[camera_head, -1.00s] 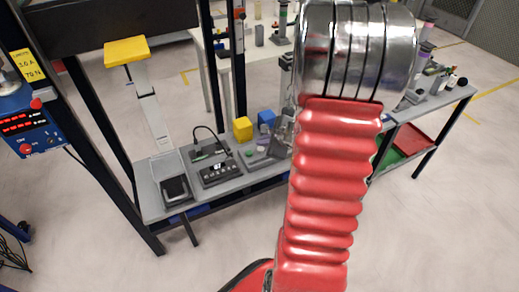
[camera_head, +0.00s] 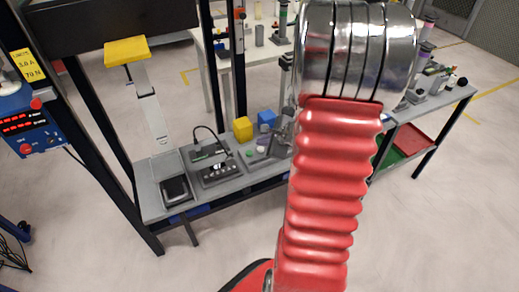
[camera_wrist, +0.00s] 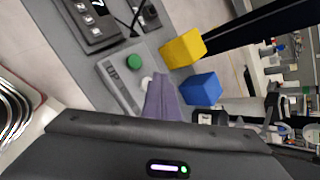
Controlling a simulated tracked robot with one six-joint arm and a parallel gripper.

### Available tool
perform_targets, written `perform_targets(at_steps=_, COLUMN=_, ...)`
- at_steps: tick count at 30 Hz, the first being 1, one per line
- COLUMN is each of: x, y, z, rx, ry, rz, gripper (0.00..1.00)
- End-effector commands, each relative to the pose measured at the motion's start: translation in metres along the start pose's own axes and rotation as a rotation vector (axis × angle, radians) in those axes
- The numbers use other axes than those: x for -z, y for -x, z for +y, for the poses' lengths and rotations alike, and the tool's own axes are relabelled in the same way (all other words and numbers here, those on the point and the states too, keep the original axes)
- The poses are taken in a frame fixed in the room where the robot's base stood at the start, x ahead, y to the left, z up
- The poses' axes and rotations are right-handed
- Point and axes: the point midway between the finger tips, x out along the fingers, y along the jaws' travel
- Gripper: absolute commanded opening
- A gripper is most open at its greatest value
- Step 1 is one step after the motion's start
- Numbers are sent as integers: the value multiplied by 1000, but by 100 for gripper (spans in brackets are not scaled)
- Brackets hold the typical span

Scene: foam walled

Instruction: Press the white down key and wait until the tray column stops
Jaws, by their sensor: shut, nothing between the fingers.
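The key panel (camera_wrist: 118,82) is a grey box on the bench. Its round green key (camera_wrist: 135,62) is beside the letters "UP". The white key (camera_wrist: 147,82) shows as a small pale patch right beside the purple tip of my gripper (camera_wrist: 160,84), which partly covers it. I cannot tell whether the tip touches the key. My gripper is shut, with nothing held. In the head view the green key (camera_head: 249,153) is small, and my arm hides much of the gripper. I cannot tell for sure which upright is the tray column.
A yellow cube (camera_wrist: 183,48) and a blue cube (camera_wrist: 201,89) stand just beyond the panel. A dark device with a display (camera_head: 220,173) and a black-topped scale (camera_head: 175,188) share the grey bench. A side table (camera_head: 440,97) with several items stands to the right.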

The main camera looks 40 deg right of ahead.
Motion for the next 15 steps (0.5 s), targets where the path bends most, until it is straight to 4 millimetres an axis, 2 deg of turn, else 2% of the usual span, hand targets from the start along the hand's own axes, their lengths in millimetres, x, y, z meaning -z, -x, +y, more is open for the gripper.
perform_targets(at_steps=15, x=4, y=-4, z=4, rx=0, ry=0, rz=0, gripper=0)
